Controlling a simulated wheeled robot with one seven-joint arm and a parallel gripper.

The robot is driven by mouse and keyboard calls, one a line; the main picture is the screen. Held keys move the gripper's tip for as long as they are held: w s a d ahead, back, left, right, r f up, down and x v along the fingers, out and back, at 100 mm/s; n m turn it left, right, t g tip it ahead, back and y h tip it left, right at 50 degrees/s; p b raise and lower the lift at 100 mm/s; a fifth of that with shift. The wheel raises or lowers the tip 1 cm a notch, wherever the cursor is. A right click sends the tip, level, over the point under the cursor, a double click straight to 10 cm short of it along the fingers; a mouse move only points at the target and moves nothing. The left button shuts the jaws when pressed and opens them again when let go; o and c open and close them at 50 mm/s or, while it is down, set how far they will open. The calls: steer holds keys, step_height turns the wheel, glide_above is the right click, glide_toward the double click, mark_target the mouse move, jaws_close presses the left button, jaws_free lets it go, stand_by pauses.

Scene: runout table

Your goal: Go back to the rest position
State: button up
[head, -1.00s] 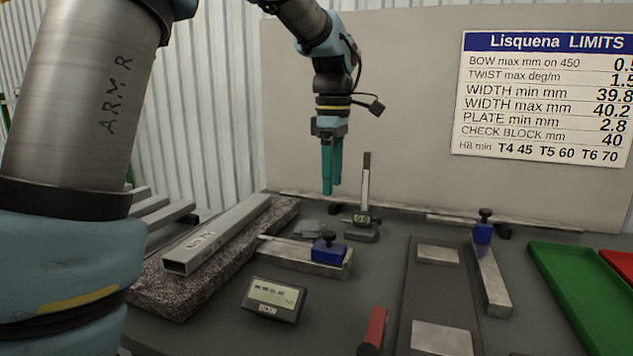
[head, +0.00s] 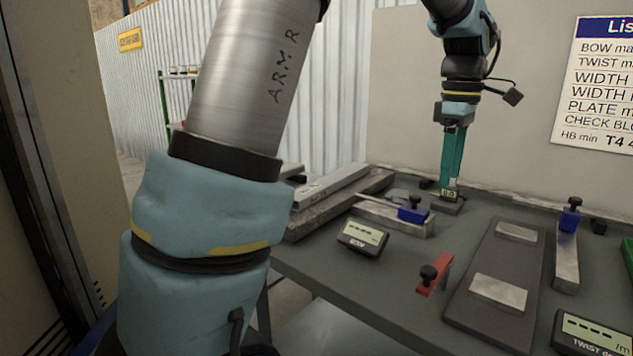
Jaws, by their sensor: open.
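My gripper (head: 450,178) has teal fingers and points down over the back of the grey table (head: 417,273). It holds nothing that I can see. Seen from here its fingers look like one bar, and their tips overlap the small height gauge (head: 448,194) at the back of the table. I cannot tell whether they touch it.
A granite slab (head: 338,205) carries a grey metal tube (head: 331,186) at the table's left. A blue clamp (head: 413,214), a display box (head: 363,235), a red-handled tool (head: 435,275) and a dark plate (head: 498,262) lie on the table. A wall panel stands behind.

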steer(key=a+f+m, duration=0.2)
steer(key=a+f, duration=0.2)
steer(key=a, duration=0.4)
steer(key=a+f+m, duration=0.3)
steer(key=a+f, duration=0.1)
steer(key=a, duration=0.5)
steer(key=s+a+f+m+t, duration=0.1)
steer(key=a+f+m, duration=0.2)
steer(key=a+f, duration=0.2)
steer(key=shift+a, duration=1.75)
steer(key=s+a+f+m, duration=0.3)
steer(key=s+a, duration=0.1)
steer(key=a, duration=0.2)
steer(key=shift+s+f+t, duration=0.2)
steer(key=shift+s+t, duration=0.1)
steer(key=shift+s, duration=0.1)
